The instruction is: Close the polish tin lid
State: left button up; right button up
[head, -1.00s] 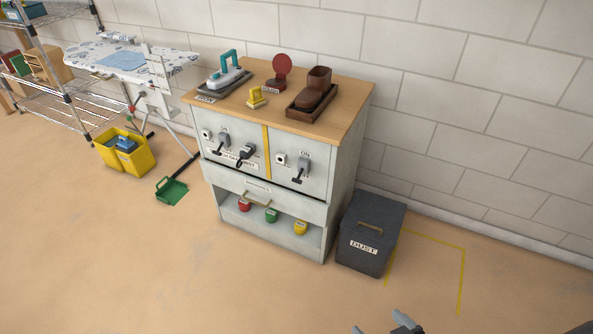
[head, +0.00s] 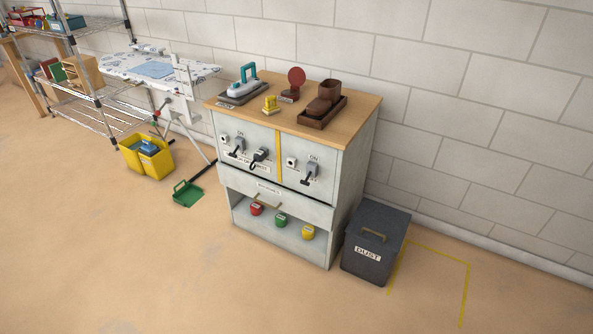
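The polish tin (head: 288,96) stands on the wooden top of the grey cabinet, towards the back. Its round red lid (head: 296,77) is raised upright on the tin's far side, so the tin is open. A brown boot (head: 325,98) in a dark tray stands to its right, and a yellow brush-like item (head: 271,105) sits in front and to the left. Neither of my grippers shows in the head view now.
The cabinet (head: 346,190) stands against the block wall, with an iron (head: 242,83) on its top left. A dark dust bin (head: 375,243) stands at its right. A green dustpan (head: 188,193), yellow bucket (head: 146,158) and ironing board (head: 158,68) are at left. The front floor is clear.

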aim_at(296, 76)
jog(key=i+l+u, duration=0.2)
jog(key=i+u, duration=0.15)
jog(key=i, duration=0.15)
jog(key=i+l+u, duration=0.35)
jog(key=i, duration=0.2)
